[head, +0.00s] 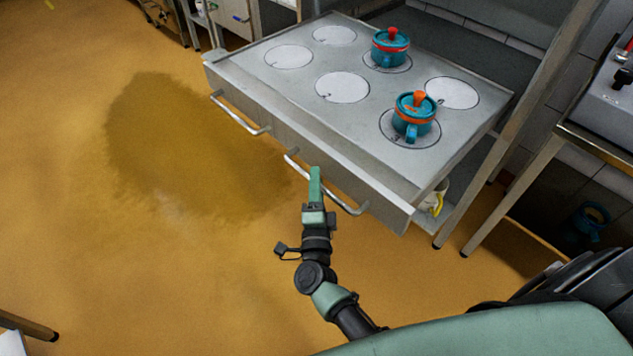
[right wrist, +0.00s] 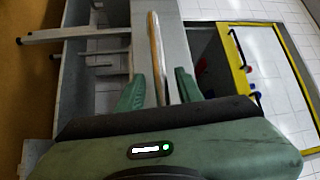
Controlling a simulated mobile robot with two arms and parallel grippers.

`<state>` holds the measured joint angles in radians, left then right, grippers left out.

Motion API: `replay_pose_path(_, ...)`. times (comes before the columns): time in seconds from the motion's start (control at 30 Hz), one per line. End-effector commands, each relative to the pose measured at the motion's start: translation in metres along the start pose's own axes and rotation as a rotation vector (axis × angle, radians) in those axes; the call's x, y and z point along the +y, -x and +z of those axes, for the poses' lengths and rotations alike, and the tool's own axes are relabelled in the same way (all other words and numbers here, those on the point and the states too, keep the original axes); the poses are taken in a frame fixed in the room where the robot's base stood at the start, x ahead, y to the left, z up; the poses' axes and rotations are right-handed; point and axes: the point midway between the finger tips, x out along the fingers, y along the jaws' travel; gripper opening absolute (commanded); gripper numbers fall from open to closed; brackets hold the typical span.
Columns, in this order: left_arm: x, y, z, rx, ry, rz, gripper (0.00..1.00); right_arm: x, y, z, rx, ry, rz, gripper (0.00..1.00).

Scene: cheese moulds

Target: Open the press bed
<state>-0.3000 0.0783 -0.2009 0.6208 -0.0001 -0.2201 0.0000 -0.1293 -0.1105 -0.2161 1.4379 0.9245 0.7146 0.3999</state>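The press bed (head: 300,95) is a grey metal slab with pale round spots on top and a front panel carrying two bar handles. The left handle (head: 238,115) is free. My right gripper (head: 315,180) is at the right handle (head: 347,204), near that handle's left part. In the right wrist view, the handle bar (right wrist: 157,50) runs between the two green fingers (right wrist: 160,88), which stand apart with gaps beside the bar. My left gripper is out of view.
The ochre floor (head: 60,180) in front of the bed is open, with a dark wet-looking patch (head: 185,150). A metal table (head: 590,130) stands at the right. A pale container with a yellow part (head: 434,202) sits under the bed's right end.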

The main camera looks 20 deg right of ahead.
Motion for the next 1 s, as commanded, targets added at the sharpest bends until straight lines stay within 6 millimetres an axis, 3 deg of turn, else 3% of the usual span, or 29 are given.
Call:
replay_pose_path(0.23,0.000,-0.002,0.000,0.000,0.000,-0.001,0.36,0.001,0.011,0.000,0.000,0.001,0.000,0.36)
replay_pose_path(0.6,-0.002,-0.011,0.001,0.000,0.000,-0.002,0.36,0.002,0.069,0.000,0.000,0.000,0.001,0.36)
replay_pose_path(1.0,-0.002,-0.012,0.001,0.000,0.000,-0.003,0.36,0.000,0.078,0.000,0.000,0.000,0.000,0.36)
